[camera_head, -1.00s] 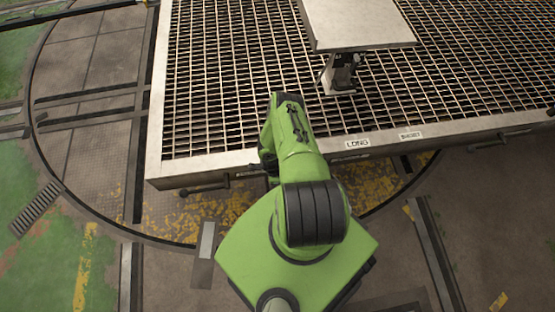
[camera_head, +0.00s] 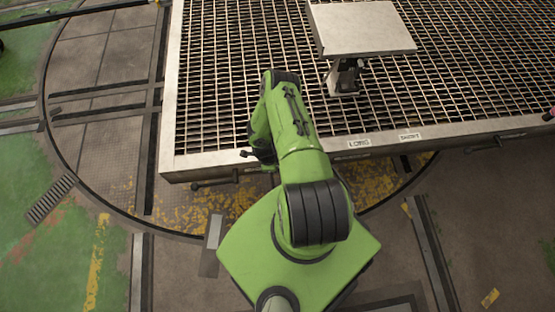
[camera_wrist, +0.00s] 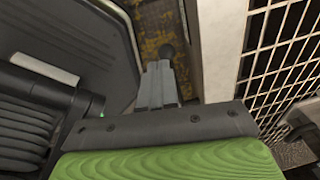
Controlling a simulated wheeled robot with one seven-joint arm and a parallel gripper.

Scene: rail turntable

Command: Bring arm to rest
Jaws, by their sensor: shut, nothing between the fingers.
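My green arm is folded over my green base, its elbow above the front edge of a grated table (camera_head: 168,130). My gripper (camera_head: 247,154) is mostly hidden behind the arm, with a small dark part showing left of it, beside the table's front edge. In the wrist view my gripper's grey fingers (camera_wrist: 158,84) are together and hold nothing.
A pale square plate (camera_head: 362,26) stands on a short post (camera_head: 343,78) on the grate. Labels (camera_head: 410,137) and handles (camera_head: 213,184) line the table's front edge. The floor turntable (camera_head: 95,140) is clear at left.

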